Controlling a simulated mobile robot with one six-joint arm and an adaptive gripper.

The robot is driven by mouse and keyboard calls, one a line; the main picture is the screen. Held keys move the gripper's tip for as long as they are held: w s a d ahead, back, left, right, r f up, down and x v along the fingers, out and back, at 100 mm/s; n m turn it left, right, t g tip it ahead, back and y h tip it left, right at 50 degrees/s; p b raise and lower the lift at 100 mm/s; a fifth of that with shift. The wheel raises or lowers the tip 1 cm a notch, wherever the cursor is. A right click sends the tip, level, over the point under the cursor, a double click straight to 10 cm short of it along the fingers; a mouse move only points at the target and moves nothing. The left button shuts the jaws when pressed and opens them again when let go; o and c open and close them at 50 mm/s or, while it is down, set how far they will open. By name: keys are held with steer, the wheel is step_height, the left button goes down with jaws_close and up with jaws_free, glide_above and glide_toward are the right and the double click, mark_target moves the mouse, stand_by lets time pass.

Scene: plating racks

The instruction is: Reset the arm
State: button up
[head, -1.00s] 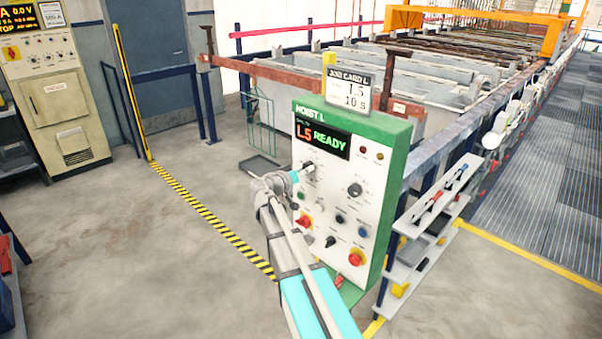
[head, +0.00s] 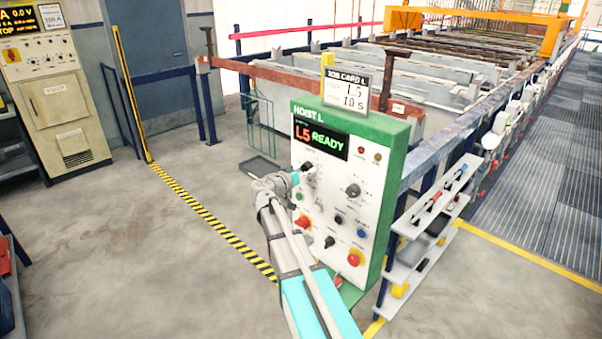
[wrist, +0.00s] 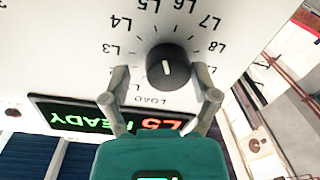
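The hoist panel (head: 325,225) is a white box with a green frame. Its display (head: 320,138) reads "L5 READY". The job card (head: 346,92) above it shows L5 and 10 s. A black selector knob (wrist: 168,66) is ringed by labels such as L3, L4, L7, L8 and LOAD; its white mark points roughly toward L5.
Other knobs and a red button (head: 355,258) are lower on the panel. A small shelf (head: 430,225) with tools stands to its right, and a tank line (head: 420,75) runs behind.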

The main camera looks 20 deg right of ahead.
steer(key=shift+o, duration=0.2)
steer(key=shift+w+a, duration=0.1)
steer(key=shift+a, duration=0.05)
steer(key=shift+f, duration=0.1)
steer(key=s+a+f+n+g+y, duration=0.4)
steer(key=s+a+f+y, duration=0.4)
steer(key=s+f, duration=0.5)
steer(key=s+a+f+n+g+y, duration=0.1)
steer(key=s+a+f+n+y, duration=0.1)
steer(key=s+a, duration=0.4)
steer(key=s+a+f+n+g+y, duration=0.1)
steer(key=s+a+f+n+y, duration=0.2)
steer(key=s+a+y, duration=0.3)
steer(key=a, duration=0.3)
steer(key=shift+a+n+g, duration=0.15)
steer(key=shift+n+g, duration=0.25)
stand_by(1.1)
jaws_close()
